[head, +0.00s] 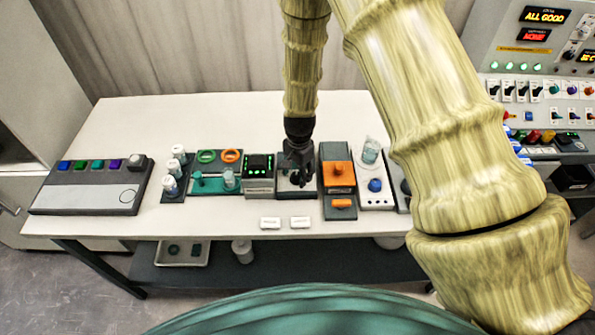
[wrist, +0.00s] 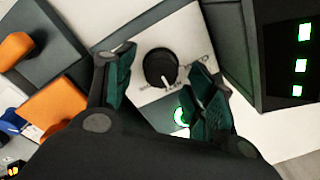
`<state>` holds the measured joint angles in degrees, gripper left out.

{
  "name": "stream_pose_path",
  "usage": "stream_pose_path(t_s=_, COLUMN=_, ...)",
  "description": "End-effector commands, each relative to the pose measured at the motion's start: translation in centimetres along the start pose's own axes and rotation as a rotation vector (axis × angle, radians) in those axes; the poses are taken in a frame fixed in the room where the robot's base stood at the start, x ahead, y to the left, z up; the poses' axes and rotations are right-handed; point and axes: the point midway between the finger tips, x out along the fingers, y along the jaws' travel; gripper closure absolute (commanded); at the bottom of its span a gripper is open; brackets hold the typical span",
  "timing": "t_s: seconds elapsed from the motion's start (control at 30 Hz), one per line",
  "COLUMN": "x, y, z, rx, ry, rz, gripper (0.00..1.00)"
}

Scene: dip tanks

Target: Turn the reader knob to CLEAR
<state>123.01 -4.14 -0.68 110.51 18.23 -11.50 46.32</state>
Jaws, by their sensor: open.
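The reader knob (wrist: 160,67) is a round black knob with a white pointer line, on a pale panel in the wrist view. Its pointer faces the lower edge of that view. Small lettering surrounds the knob, too blurred to read surely. A lit green round light (wrist: 182,116) sits near it, partly behind a finger. My gripper (wrist: 163,70) is open, with one finger on each side of the knob and no clear contact. In the head view my gripper (head: 297,165) is over the reader box (head: 296,190) and hides the knob.
A black box with green lights (head: 259,172) stands just left of the reader, and an orange-topped box (head: 338,177) just right. A white unit with a blue knob (head: 376,200) lies further right. Two white labels lie in front. The table's back left is clear.

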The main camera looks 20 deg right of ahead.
Motion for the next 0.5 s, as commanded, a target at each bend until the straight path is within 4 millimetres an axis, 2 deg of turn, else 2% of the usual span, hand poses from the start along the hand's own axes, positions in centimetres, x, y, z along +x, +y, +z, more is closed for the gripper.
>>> stream_pose_path(t_s=0.47, x=0.72, y=0.0, z=-0.01, rx=0.0, ry=0.0, rz=0.0, gripper=0.45)
stream_pose_path(t_s=0.5, x=0.72, y=-0.01, z=-0.01, rx=0.0, ry=0.0, rz=-0.001, gripper=0.51)
